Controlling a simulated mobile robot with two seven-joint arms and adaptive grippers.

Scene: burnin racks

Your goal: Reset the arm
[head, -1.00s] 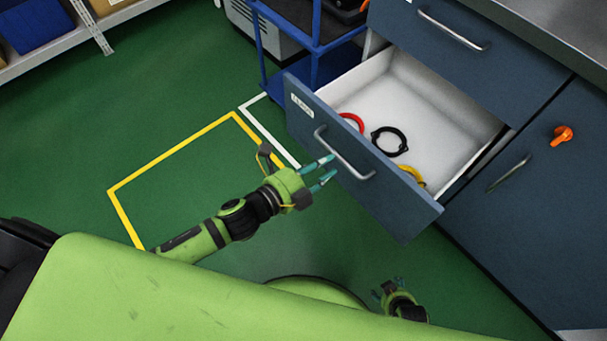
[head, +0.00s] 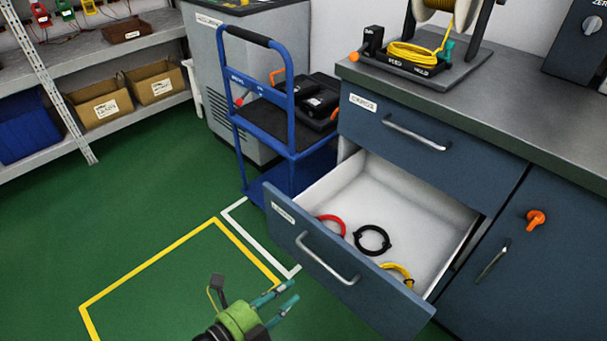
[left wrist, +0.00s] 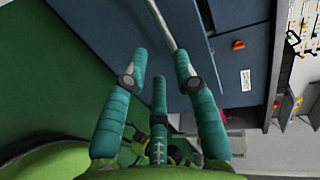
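My left gripper (head: 293,291) is at the bottom of the head view, in front of the open drawer (head: 345,285). Its teal fingers are spread and empty, and they also show in the left wrist view (left wrist: 160,65). The drawer's silver handle (head: 326,260) lies just beyond the fingertips in the head view, and nothing is gripped. In the drawer are a red ring (head: 332,222), a black ring (head: 372,240) and a partly hidden yellow ring (head: 398,272). My right gripper is not in the head view. Green and black parts low in the left wrist view are unclear.
A blue trolley (head: 290,95) carrying black cases (head: 312,100) stands left of the drawer. The countertop (head: 490,110) holds a reel stand with yellow cable (head: 415,55). Shelves with boxes (head: 100,105) stand at the left. Green floor with a yellow outline (head: 150,262) is open.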

